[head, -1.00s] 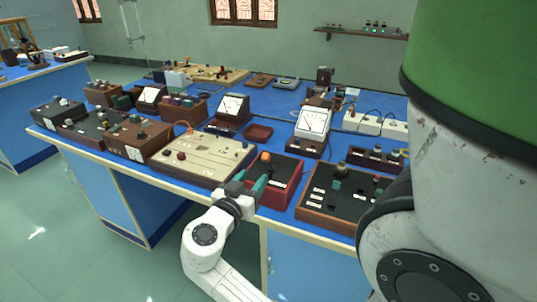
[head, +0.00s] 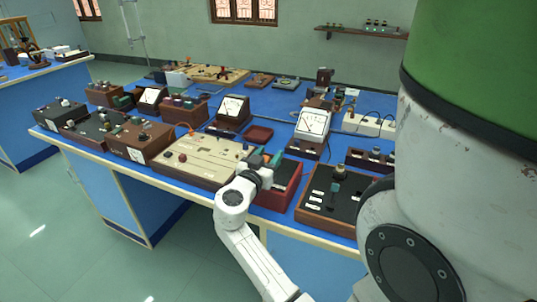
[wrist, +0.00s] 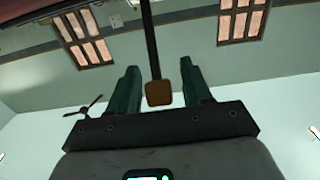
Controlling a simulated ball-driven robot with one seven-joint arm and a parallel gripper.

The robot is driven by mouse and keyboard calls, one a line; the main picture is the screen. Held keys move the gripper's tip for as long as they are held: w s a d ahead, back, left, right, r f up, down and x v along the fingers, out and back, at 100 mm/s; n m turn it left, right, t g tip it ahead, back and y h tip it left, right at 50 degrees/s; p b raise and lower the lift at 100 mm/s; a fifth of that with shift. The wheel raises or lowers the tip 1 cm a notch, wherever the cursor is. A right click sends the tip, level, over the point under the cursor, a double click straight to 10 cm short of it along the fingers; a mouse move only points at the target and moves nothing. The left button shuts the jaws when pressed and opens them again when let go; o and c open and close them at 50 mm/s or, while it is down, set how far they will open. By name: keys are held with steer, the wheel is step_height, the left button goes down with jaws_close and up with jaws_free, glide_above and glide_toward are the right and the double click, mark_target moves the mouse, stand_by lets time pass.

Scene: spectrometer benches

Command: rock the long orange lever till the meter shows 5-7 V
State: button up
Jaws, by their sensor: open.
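The lever shows in the wrist view as a dark rod with an orange-brown block (wrist: 158,94) at its end. The block sits between the two green fingers of my gripper (wrist: 159,68), which are apart, with a gap on each side. In the head view my gripper (head: 266,159) is over the left part of the red box (head: 281,194) at the bench's front edge. A white-faced meter (head: 313,122) stands behind the red box, and another meter (head: 234,106) is further left. Their readings are too small to tell.
A beige panel with knobs (head: 205,160) lies left of the red box. A wood-framed black panel (head: 325,200) stands close on its right. A small red tray (head: 258,134) lies behind. The floor in front of the bench (head: 120,265) is clear.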

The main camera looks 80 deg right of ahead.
steer(key=shift+c, duration=0.5)
jaws_close()
